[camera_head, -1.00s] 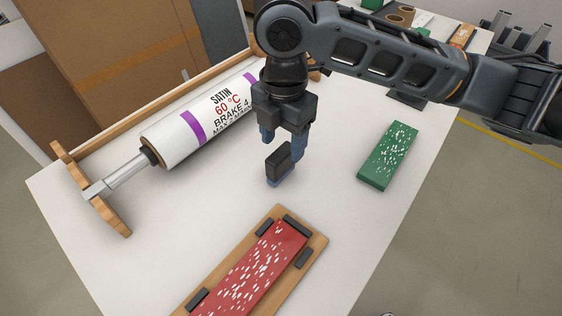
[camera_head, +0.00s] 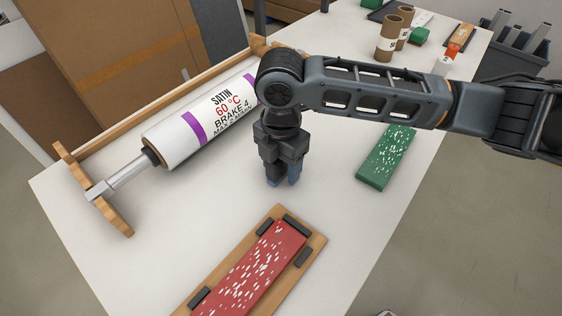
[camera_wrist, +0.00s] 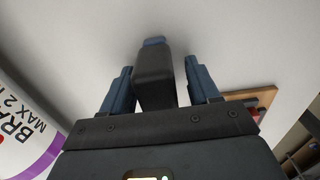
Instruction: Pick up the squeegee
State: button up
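The squeegee is a small dark block with a blue edge. In the wrist view the squeegee (camera_wrist: 155,78) lies between the two blue fingers of my gripper (camera_wrist: 160,88), close to the left finger and with a narrow gap at the right finger. In the head view my gripper (camera_head: 281,180) points down, low over the white table, and the squeegee (camera_head: 271,174) shows only in part at the fingers. My gripper is open around it. Whether a finger touches it I cannot tell.
A white roll (camera_head: 178,142) with a purple band lies in a wooden cradle (camera_head: 118,215) at left. A red white-flecked board (camera_head: 255,268) lies on a wooden base (camera_head: 312,252) in front. A green flecked block (camera_head: 372,175) is at right. Brown tubes (camera_head: 388,42) stand behind.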

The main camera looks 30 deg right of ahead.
jog(key=c, duration=1)
jog(key=shift+r, duration=0.55)
jog(key=r, duration=0.1)
jog(key=d+r+b, duration=0.1)
jog(key=r, duration=0.1)
jog(key=shift+s+r, duration=0.15)
jog(key=shift+r, duration=0.05)
jog(key=s+d+r, duration=0.1)
jog(key=d+r, duration=0.1)
jog(key=d, duration=0.1)
jog(key=s+d+r+b, duration=0.1)
jog(key=s+d+r, duration=0.1)
jog(key=d, duration=0.1)
jog(key=s+d+r, duration=0.2)
jog(key=d, duration=0.1)
jog(key=shift+d+r, duration=0.15)
jog(key=shift+r, duration=0.1)
